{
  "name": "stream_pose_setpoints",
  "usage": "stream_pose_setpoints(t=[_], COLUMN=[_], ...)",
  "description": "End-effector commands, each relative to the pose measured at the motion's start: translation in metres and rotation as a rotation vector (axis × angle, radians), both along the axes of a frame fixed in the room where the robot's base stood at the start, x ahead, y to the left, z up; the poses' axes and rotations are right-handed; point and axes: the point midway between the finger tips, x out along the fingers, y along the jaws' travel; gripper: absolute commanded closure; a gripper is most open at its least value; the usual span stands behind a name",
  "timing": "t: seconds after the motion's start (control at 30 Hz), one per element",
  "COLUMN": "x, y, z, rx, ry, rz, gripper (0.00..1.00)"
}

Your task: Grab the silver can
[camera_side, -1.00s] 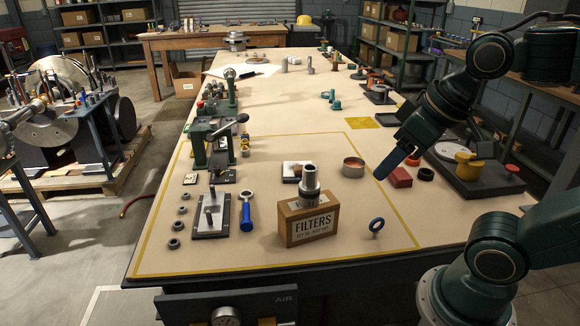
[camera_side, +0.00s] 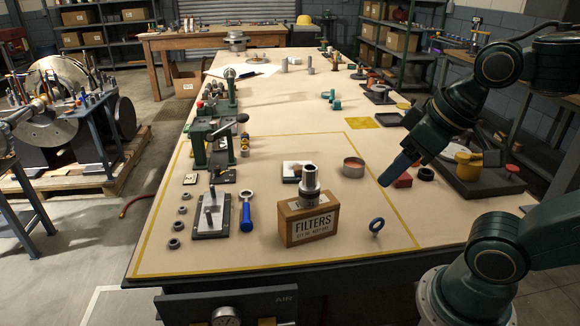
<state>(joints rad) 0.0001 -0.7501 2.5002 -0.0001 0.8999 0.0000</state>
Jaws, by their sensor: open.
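A short round can (camera_side: 353,168) with a silvery wall and a reddish inside stands on the bench, inside the yellow line. My gripper (camera_side: 384,182) comes down from the upper right, its blue fingers pointing down and left. In the picture its tips lie to the right of the can, apart from it. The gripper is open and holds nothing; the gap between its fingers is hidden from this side.
A red block (camera_side: 403,181) lies partly behind my gripper. A white-topped block (camera_side: 293,171) lies left of the can, and a dark plate with a yellow part (camera_side: 468,166) at right. The bench behind the can is mostly clear.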

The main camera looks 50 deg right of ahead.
Motion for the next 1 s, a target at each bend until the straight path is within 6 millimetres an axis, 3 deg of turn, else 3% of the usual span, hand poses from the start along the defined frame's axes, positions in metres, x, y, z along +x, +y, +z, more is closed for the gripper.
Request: stream_pose_setpoints(t=[0.27, 0.4, 0.5, 0.83, 1.0], x=[0.0, 0.0, 0.0, 0.002, 0.012], y=[0.0, 0.0, 0.0, -0.001, -0.004], z=[0.0, 0.0, 0.0, 0.001, 0.008], rx=[0.0, 0.0, 0.0, 0.002, 0.014], ry=[0.0, 0.0, 0.0, 0.001, 0.014], rz=[0.0, 0.0, 0.0, -0.006, -0.048], gripper=[0.46, 0.19, 0.04, 0.04, 0.04])
